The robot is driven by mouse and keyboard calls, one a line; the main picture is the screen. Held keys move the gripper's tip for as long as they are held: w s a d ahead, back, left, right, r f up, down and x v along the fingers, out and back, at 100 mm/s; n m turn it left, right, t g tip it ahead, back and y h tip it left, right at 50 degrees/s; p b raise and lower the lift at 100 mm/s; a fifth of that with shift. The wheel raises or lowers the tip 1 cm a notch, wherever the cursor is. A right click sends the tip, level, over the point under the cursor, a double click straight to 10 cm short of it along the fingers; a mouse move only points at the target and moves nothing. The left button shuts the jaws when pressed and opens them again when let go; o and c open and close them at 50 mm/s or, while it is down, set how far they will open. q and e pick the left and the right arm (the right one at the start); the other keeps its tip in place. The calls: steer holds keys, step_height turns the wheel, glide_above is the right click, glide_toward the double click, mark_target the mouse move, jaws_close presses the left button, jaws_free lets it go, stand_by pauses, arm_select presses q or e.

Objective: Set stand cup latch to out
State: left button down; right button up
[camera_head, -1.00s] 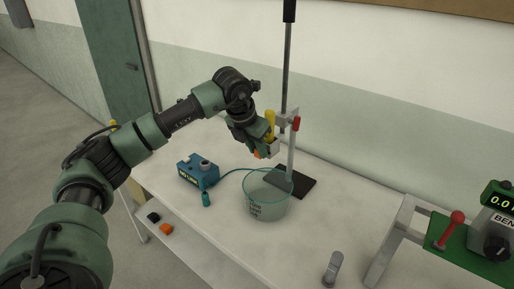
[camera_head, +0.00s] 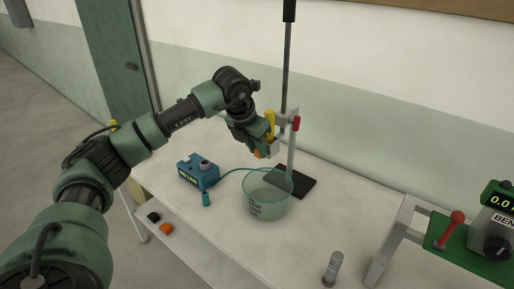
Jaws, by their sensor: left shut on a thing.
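The stand (camera_head: 289,70) is a tall grey rod with a dark base plate (camera_head: 300,185) on the white table. A light grey clamp with a red knob (camera_head: 296,123) sits on the rod, and a yellow upright part (camera_head: 270,122) shows to its left. My left gripper (camera_head: 268,152) is at the clamp, just below the yellow part, shut on a small part there. Its fingertips partly hide that part, so I cannot tell whether it is the cup latch. My right gripper is not in view.
A clear beaker (camera_head: 268,198) stands below the gripper. A blue box (camera_head: 198,170) with a teal hose is left of it. A small grey cylinder (camera_head: 332,268) stands near the front. A green bench device (camera_head: 480,240) is at the right.

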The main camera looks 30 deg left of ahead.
arm_select(q)
steer(key=shift+r, duration=0.1)
stand_by(0.3)
steer(key=shift+s+f+b, duration=0.25)
steer(key=shift+b, duration=0.2)
steer(key=shift+s, duration=0.35)
steer(key=shift+s+a+r, duration=0.1)
steer(key=shift+s+r, duration=0.1)
steer(key=c, duration=1.2)
jaws_free()
steer(key=shift+s, duration=0.1)
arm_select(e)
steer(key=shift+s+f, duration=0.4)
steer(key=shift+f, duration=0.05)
arm_select(q)
steer(key=shift+r, duration=0.1)
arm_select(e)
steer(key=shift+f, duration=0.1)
